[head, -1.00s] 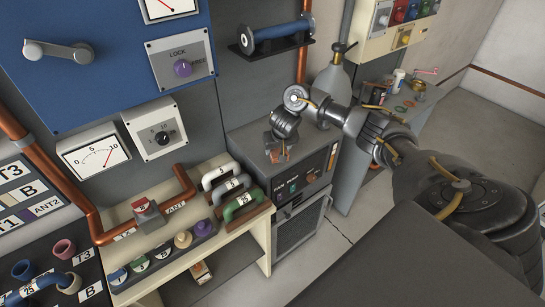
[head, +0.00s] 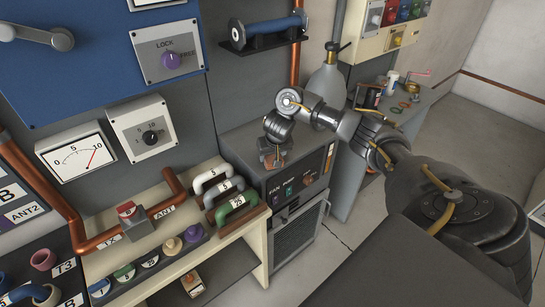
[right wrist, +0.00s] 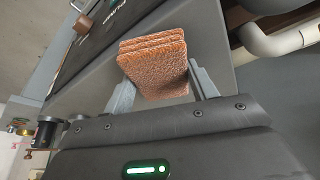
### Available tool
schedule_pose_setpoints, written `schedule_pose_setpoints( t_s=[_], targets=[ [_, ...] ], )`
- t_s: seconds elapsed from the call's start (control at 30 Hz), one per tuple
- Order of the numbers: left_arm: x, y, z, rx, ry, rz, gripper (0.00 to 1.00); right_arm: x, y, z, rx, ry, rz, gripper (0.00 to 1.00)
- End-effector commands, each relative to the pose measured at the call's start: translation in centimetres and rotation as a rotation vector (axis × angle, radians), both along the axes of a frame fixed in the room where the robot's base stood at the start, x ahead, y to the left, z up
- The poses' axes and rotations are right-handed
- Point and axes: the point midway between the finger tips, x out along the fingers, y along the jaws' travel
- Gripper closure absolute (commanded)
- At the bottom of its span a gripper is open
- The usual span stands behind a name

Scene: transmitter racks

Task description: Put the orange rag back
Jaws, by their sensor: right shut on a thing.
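The orange rag (right wrist: 153,68) is a folded, rough-textured stack between the two fingers of my right gripper (right wrist: 160,88) in the right wrist view. My right gripper is shut on it. In the head view my right gripper (head: 275,158) points down at the top of the grey cabinet (head: 240,142). The rag is small and largely hidden by the gripper there. I cannot tell whether the rag touches the cabinet top. My left gripper is not in view.
A cream shelf (head: 250,222) with several coloured handles stands left of the cabinet. A grey bottle (head: 328,84) stands behind my right arm. A side table (head: 424,98) with small items is at the back right. A blue roller (head: 268,32) is on the wall above.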

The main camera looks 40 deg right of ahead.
Motion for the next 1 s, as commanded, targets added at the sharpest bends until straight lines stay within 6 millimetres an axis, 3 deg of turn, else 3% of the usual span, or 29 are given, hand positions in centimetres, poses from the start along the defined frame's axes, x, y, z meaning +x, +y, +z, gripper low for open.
schedule_pose_setpoints(
  t_s=[0.1, 0.13, 0.3, 0.63, 1.0],
  targets=[
    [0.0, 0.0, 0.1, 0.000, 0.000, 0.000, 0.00, -0.1, 0.0, -0.3, 0.000, 0.002, 0.000, 0.64],
    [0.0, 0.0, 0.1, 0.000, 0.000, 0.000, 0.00, -0.1, 0.0, -0.4, 0.000, 0.001, 0.000, 0.41],
    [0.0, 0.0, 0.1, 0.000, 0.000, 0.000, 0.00, 0.0, 0.0, -0.3, 0.000, 0.001, 0.000, 0.21],
    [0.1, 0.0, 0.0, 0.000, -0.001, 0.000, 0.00, 0.0, 0.0, 0.0, -0.001, -0.002, 0.000, 0.21],
    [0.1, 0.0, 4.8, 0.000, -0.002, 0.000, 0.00, -2.3, 1.0, 7.1, -0.003, -0.004, 0.004, 0.21]
  ],
)
